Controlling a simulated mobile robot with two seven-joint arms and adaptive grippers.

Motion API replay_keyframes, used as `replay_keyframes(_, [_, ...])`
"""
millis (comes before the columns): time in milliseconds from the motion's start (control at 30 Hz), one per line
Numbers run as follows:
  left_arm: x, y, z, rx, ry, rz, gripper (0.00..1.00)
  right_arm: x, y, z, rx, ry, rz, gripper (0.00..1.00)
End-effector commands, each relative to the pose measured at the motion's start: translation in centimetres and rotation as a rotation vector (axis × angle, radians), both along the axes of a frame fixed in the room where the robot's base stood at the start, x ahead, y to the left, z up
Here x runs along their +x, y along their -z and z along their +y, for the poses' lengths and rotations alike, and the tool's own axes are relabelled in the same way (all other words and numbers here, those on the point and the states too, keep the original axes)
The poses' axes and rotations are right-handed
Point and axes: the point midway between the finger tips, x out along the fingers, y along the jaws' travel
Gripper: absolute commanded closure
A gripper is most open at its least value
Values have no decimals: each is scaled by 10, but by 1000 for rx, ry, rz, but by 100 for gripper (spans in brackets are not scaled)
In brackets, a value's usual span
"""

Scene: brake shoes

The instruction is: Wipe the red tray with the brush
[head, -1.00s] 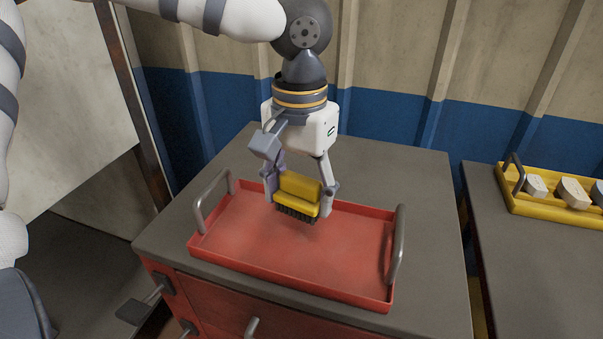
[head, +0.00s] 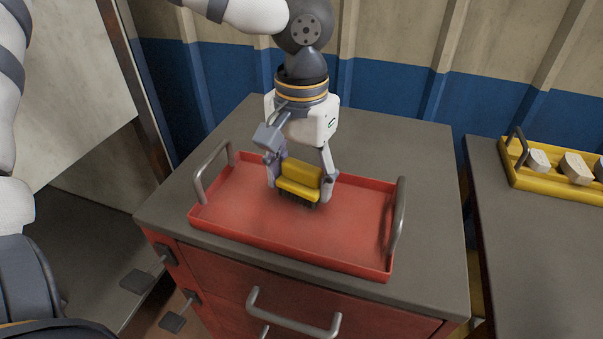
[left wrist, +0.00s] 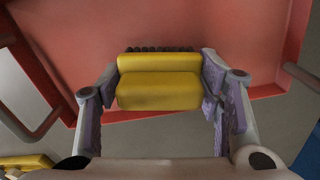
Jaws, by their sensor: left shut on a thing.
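The red tray (head: 340,235) lies on the grey top of a red cabinet, with a grey handle at each end. My left gripper (head: 300,188) is over the tray, a little above its middle in the picture. It is shut on the yellow brush (head: 300,178), with a finger at each end. The brush's dark bristles point down at the tray floor; I cannot tell whether they touch it. In the left wrist view the brush (left wrist: 160,90) sits between the fingers above the red tray (left wrist: 220,25). My right gripper is not in view.
A yellow tray (head: 530,182) with several pale brake shoes (head: 577,167) stands on a second grey table (head: 530,250) at the right. A ribbed wall is behind. The cabinet top (head: 400,155) is clear around the red tray. Drawer handles (head: 293,318) stick out in front.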

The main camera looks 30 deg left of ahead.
Motion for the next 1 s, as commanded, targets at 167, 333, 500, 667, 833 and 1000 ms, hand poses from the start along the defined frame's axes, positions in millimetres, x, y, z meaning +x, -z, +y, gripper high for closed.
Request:
replay_keyframes(167, [0,4,0,0,0,0,63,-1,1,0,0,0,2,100])
replay_keyframes(333, [0,7,0,1,-1,0,63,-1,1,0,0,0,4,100])
replay_keyframes(500, [0,11,0,0,-1,1,63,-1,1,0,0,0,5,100])
replay_keyframes(667, [0,14,0,0,0,1,63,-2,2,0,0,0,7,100])
replay_keyframes(833, [0,18,0,0,1,1,63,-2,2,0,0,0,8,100])
replay_keyframes(1000, [2,18,-6,0,1,0,63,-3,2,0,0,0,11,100])
